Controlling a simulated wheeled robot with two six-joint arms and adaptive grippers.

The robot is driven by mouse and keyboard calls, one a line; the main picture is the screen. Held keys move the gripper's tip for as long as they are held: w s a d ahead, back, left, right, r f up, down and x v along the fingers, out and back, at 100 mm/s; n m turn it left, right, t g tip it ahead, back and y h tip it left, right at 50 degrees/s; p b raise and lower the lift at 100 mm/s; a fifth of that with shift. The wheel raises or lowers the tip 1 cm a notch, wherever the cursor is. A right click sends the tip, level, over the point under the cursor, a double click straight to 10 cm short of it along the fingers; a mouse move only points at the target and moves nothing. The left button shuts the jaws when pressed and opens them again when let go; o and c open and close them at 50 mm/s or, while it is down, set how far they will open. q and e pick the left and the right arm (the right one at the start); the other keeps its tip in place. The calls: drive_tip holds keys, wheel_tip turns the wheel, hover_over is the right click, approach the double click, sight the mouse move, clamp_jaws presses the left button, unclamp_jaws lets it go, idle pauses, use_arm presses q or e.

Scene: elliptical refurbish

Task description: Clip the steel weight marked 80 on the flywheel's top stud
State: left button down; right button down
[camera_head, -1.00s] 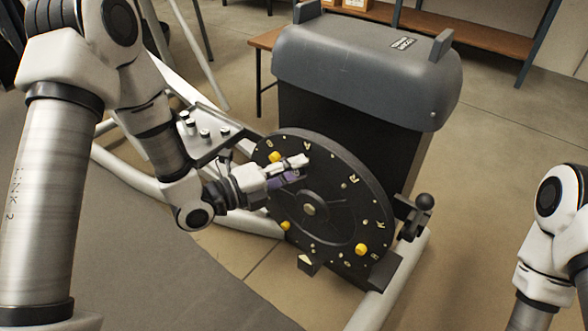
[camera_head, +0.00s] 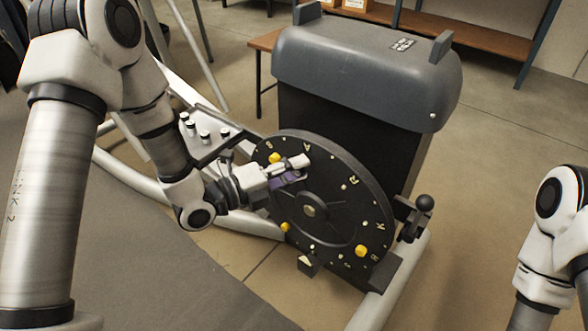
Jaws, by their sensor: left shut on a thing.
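The flywheel (camera_head: 330,225) is a dark upright disc with letters around its rim and a pale hub (camera_head: 309,210). Yellow knobs sit on its face at the upper left (camera_head: 275,158), lower left (camera_head: 285,226) and lower right (camera_head: 361,250). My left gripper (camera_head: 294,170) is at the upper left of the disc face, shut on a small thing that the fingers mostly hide. A purple patch (camera_head: 287,182) shows at the fingers. I cannot read any mark 80, and I cannot make out the top stud. My right gripper is out of view.
A metal tray (camera_head: 228,140) with several small pale-topped cylinders stands left of the flywheel. A grey housing (camera_head: 365,75) rises behind the disc. A black ball-topped lever (camera_head: 423,203) sticks out at the right. White frame tubes (camera_head: 130,170) run along the floor.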

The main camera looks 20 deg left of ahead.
use_arm(q)
drive_tip(key=shift+w+d, duration=0.1)
drive_tip(key=shift+w, duration=0.25)
idle(0.4)
drive_tip(key=c, duration=0.8)
unclamp_jaws()
drive_tip(key=shift+c, duration=0.2)
drive_tip(key=v, duration=1.2)
